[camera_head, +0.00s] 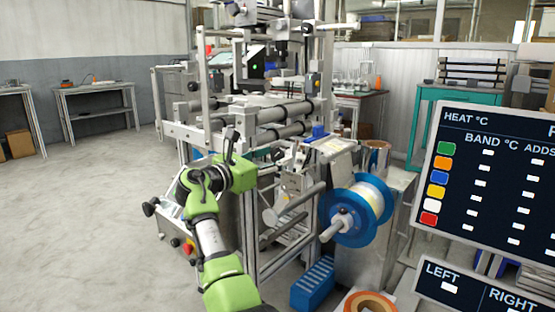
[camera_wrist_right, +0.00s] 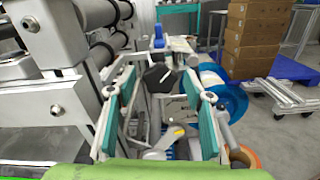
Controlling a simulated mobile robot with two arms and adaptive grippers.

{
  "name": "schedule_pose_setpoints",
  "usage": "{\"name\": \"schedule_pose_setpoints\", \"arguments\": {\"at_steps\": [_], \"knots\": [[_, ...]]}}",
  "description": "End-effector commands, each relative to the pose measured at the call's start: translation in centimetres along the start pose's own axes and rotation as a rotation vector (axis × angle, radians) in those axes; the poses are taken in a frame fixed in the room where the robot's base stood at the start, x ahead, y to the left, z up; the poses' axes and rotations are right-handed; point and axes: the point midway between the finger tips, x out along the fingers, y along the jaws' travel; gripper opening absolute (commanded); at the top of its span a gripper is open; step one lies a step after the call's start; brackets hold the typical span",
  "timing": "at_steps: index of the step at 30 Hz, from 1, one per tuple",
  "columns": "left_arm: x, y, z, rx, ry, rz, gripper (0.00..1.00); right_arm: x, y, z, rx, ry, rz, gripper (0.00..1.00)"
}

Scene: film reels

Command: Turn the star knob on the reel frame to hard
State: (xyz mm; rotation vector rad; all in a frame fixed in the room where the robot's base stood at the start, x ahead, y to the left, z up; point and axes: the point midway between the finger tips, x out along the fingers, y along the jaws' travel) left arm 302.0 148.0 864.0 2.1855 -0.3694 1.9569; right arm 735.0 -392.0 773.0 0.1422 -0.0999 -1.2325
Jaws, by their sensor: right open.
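The black star knob (camera_wrist_right: 158,77) shows in the right wrist view on the grey metal reel frame (camera_wrist_right: 172,55). It appears between the tips of my right gripper (camera_wrist_right: 159,78), whose teal pads stand wide apart. I cannot tell how far the knob lies beyond the tips, and no contact shows. Its setting and any hard mark are not readable. In the head view my right gripper (camera_head: 281,161) is beside the reel frame, just past the green wrist, and the knob is not clear there. My left gripper is out of view.
A blue-flanged reel (camera_head: 356,210) sits right of the gripper, also in the wrist view (camera_wrist_right: 225,92). Rollers (camera_head: 285,115) and machine posts stand behind. A blue bin (camera_head: 313,283) is below. A dark display panel (camera_head: 500,185) fills the right. Floor at left is clear.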

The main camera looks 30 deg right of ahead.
Motion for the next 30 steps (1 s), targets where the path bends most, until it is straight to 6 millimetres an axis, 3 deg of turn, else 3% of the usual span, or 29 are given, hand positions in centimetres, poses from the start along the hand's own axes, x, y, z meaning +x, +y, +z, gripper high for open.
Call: {"name": "schedule_pose_setpoints", "arguments": {"at_steps": [5,10,22,30], "knots": [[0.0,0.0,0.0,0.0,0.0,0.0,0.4,0.0,0.0,0.0,0.0,0.0,0.0,0.47],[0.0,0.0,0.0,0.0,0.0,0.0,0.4,0.0,0.0,0.0,0.0,0.0,0.0,0.09],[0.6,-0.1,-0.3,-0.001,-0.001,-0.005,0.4,0.0,0.0,0.2,0.043,-0.001,0.0,0.09],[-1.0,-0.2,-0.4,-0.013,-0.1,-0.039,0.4,0.1,0.0,0.5,0.213,0.0,-0.001,0.09]]}}
